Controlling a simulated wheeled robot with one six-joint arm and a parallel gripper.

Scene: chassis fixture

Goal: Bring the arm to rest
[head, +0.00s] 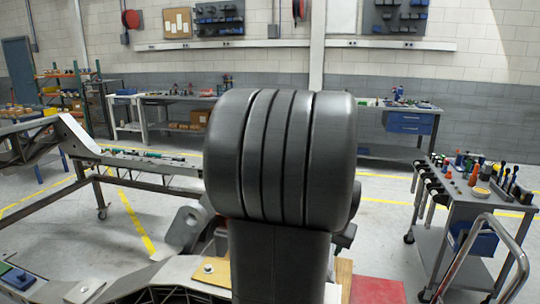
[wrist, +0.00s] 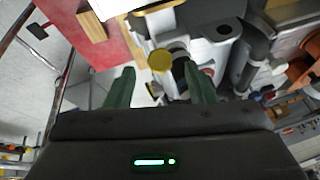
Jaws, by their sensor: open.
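My gripper (wrist: 158,69) shows in the wrist view with two dark green fingers spread apart and nothing between them that I can see being held. A round yellow cap (wrist: 160,60) on a pale grey part appears beyond the gap between the fingers; I cannot tell how far off it is. In the head view my own large dark ribbed arm link fills the middle and hides my gripper and the space behind it.
A tool cart (head: 455,205) with a handrail stands at right. A metal chassis frame (head: 150,180) stretches at left. Workbenches (head: 180,105) line the back wall. A red surface (head: 377,290) lies low near my arm. Grey floor (head: 385,205) is open between arm and cart.

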